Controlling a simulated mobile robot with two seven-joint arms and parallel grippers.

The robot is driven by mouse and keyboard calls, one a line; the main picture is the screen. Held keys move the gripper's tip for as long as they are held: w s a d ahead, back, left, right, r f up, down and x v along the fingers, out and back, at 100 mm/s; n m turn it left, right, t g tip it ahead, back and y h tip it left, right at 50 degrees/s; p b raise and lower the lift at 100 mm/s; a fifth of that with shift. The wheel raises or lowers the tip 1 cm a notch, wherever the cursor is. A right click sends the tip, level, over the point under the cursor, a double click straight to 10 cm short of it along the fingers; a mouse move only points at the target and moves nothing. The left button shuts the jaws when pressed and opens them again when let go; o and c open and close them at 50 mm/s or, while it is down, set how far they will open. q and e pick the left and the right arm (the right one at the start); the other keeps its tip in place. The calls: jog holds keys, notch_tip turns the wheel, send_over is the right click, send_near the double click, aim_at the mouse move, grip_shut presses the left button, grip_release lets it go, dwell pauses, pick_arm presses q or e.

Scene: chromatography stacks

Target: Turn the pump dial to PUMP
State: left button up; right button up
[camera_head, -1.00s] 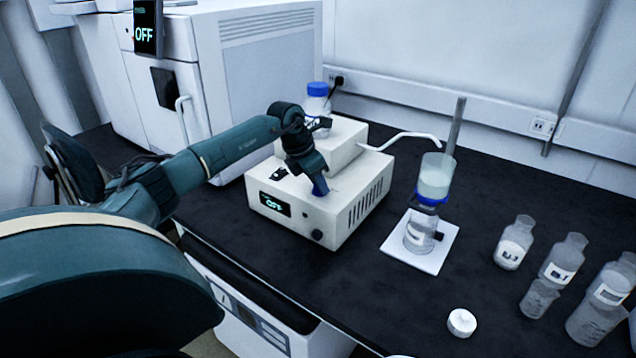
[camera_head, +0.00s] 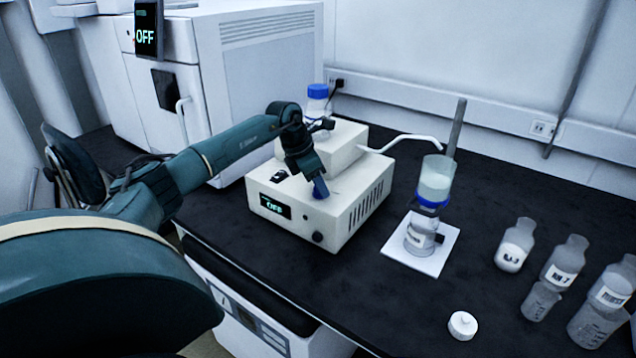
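The pump (camera_head: 345,215) is a cream box on the black bench, with a smaller block on top. Its front display (camera_head: 272,206) reads OFF in green. A round black dial (camera_head: 318,237) sits at the right of the front face. A small black part (camera_head: 281,175) is on its top, near the front left. My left gripper (camera_head: 320,190) points down over the pump's top near its front edge, above the dial and apart from it. Its fingers are seen nearly end-on, so their opening is unclear. My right gripper is not in view.
Several bottles stand at the right. A white cap (camera_head: 462,325) lies near the front edge. A blue-capped bottle (camera_head: 317,93) is behind the pump.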

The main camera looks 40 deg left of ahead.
pick_arm(q)
jog(key=shift+o, duration=1.3)
jog(key=shift+f, duration=0.1)
jog(key=v, duration=1.3)
